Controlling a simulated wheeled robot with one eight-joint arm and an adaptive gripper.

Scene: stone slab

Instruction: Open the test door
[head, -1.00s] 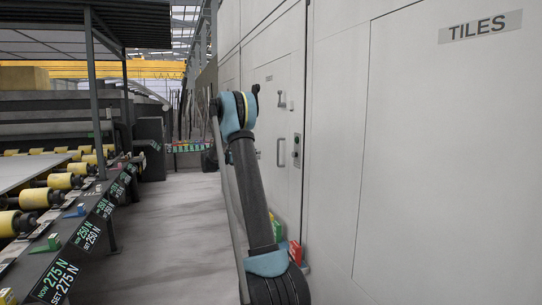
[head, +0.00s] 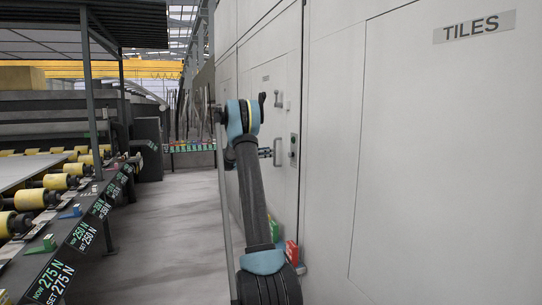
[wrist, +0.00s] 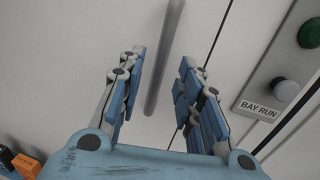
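The test door (head: 268,110) is a pale panel in the right-hand wall. Its upright grey bar handle (head: 278,151) shows in the head view, with my gripper (head: 264,152) just left of it. In the wrist view the bar handle (wrist: 163,60) runs between the two blue finger pads of my gripper (wrist: 162,56), which is open. The pads stand apart from the bar on both sides. I cannot tell how far in depth the bar lies. A lever (head: 278,98) sits higher on the door. The door looks shut.
Coloured boxes (head: 291,252) stand by the wall. A roller line (head: 62,181) runs left; the aisle floor is clear.

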